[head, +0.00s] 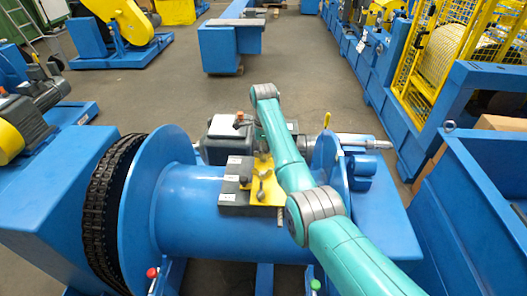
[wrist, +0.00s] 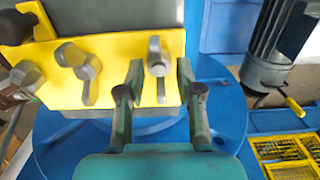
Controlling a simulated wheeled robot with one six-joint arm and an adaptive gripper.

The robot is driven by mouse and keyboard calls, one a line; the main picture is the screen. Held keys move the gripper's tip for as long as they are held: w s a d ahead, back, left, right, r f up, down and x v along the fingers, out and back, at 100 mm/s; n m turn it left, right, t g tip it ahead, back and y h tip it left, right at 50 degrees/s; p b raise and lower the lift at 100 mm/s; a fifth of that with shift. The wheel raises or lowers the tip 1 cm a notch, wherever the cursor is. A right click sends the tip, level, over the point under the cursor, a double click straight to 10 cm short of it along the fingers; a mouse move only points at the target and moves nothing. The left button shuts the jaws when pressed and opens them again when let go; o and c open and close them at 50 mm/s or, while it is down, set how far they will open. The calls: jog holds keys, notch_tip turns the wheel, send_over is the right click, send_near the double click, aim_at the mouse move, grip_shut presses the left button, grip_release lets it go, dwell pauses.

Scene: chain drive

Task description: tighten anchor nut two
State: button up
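A yellow plate (head: 257,193) sits on a dark block on top of the blue drum; it fills the upper left of the wrist view (wrist: 115,70). Three grey anchor nuts with lever-like handles stand on it: a left one (wrist: 22,76), a middle one (wrist: 77,65) and a right one (wrist: 157,62). I cannot tell which is number two. My gripper (wrist: 160,78) is open, its two fingers on either side of the right nut's handle with gaps visible. In the head view my arm hides the gripper's fingers.
Small white labels (head: 230,178) mark the dark block's left side. A black chain (head: 108,210) wraps the wheel at the left. A blue flange (head: 327,160) and a grey shaft (head: 362,141) lie right of the plate.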

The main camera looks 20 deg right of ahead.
jog(key=shift+r, duration=0.1)
notch_tip(320, 180, up, 12)
dwell(0.5)
